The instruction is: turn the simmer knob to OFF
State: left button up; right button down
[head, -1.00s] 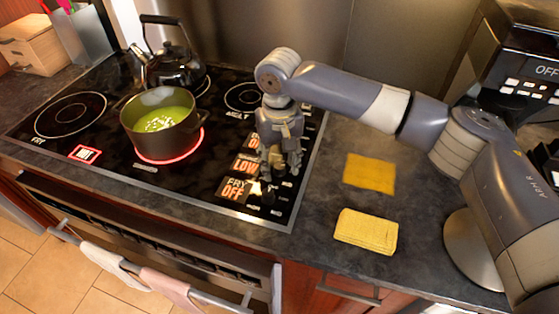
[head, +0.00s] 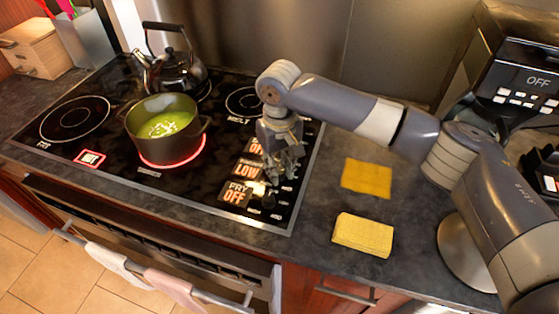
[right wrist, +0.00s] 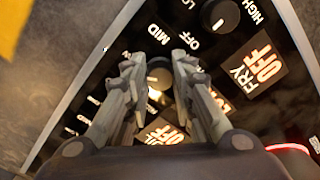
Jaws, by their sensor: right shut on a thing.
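My right gripper (head: 277,178) points down at the right end of the black cooktop. In the right wrist view (right wrist: 160,70) its two fingers are closed around a dark round knob (right wrist: 158,78). This knob is beside the lit LOW label (head: 246,169), which the fingers partly cover in the right wrist view; the simmer name cannot be read. The neighbouring FRY knob (right wrist: 221,16) has an OFF label (right wrist: 255,62) and stands apart from the gripper. My left gripper is not in view.
A pot of green soup (head: 165,127) stands on a red-glowing burner, with a kettle (head: 174,70) behind it. A yellow cloth (head: 367,178) and a yellow sponge (head: 363,235) lie on the counter right of the cooktop.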

jog(key=n+p, duration=0.2)
jog(key=p, duration=0.1)
jog(key=shift+r+n, duration=0.35)
jog(key=shift+n, duration=0.05)
jog(key=n+p, duration=0.2)
jog(key=shift+n, duration=0.3)
jog(key=n+p, duration=0.2)
jog(key=n, duration=0.1)
jog(key=shift+f, duration=0.15)
jog(key=shift+w+a+n+p, duration=0.1)
jog(key=shift+n+p, duration=0.35)
jog(key=shift+n, duration=1.05)
jog(key=c, duration=1.3)
grip_release()
jog(key=shift+f, duration=0.1)
jog(key=shift+c, duration=0.2)
notch_tip(320, 180, up, 12)
